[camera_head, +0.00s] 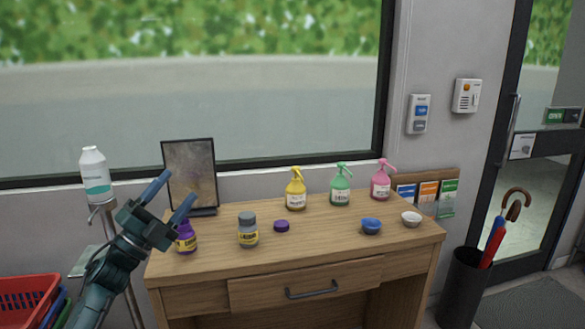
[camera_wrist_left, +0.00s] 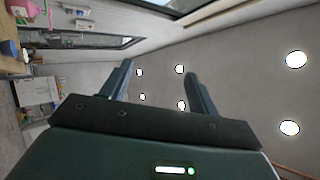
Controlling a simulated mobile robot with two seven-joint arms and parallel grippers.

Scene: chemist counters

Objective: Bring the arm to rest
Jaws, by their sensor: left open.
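My left gripper (camera_head: 170,196) is open and empty in the head view. It is raised in front of the left end of the wooden counter (camera_head: 330,248), with its fingers pointing up and to the right. In the left wrist view its two fingers (camera_wrist_left: 160,88) stand apart with nothing between them, against the ceiling. The gripper partly covers a purple bottle with a yellow label (camera_head: 187,240) in the head view. My right gripper is not in view.
A grey bottle (camera_head: 248,232), a purple lid (camera_head: 281,226), yellow (camera_head: 295,192), green (camera_head: 340,188) and pink (camera_head: 381,184) pump bottles, and blue (camera_head: 371,226) and white (camera_head: 411,219) bowls stand on the counter. A dark frame (camera_head: 190,172) stands behind the gripper. A red basket (camera_head: 25,300) is lower left.

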